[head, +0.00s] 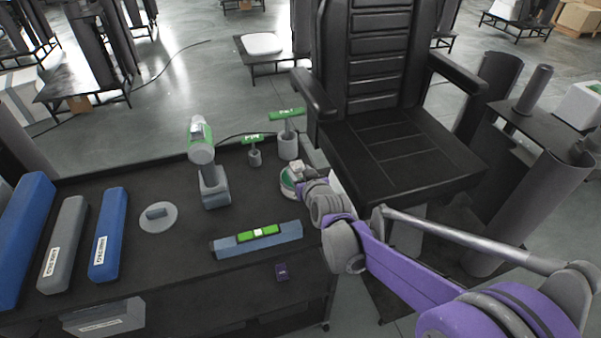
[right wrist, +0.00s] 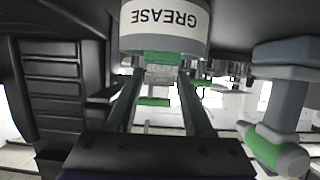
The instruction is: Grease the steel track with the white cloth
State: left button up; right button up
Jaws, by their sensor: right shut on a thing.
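My right gripper (head: 303,180) is over the far right part of the black bench, at the grease tin (head: 288,187). The tin is round and pale with green at its top, and its GREASE label shows upside down in the right wrist view (right wrist: 165,22). The fingers (right wrist: 158,98) are shut on a small whitish piece, seemingly the white cloth (right wrist: 160,75). It is at the green top of the tin; whether it touches cannot be told. I cannot pick out the steel track for sure. My left gripper is not in view.
The black bench (head: 180,265) carries a drill (head: 204,160), green-handled tools (head: 287,130), a spirit level (head: 256,239), a grey disc (head: 158,218) and blue and grey boxes (head: 108,235). A black chair (head: 400,150) stands close behind my right arm.

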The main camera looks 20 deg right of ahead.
jog(key=shift+r+p, duration=2.65)
jog(key=shift+r, duration=0.85)
jog(key=shift+f, duration=0.1)
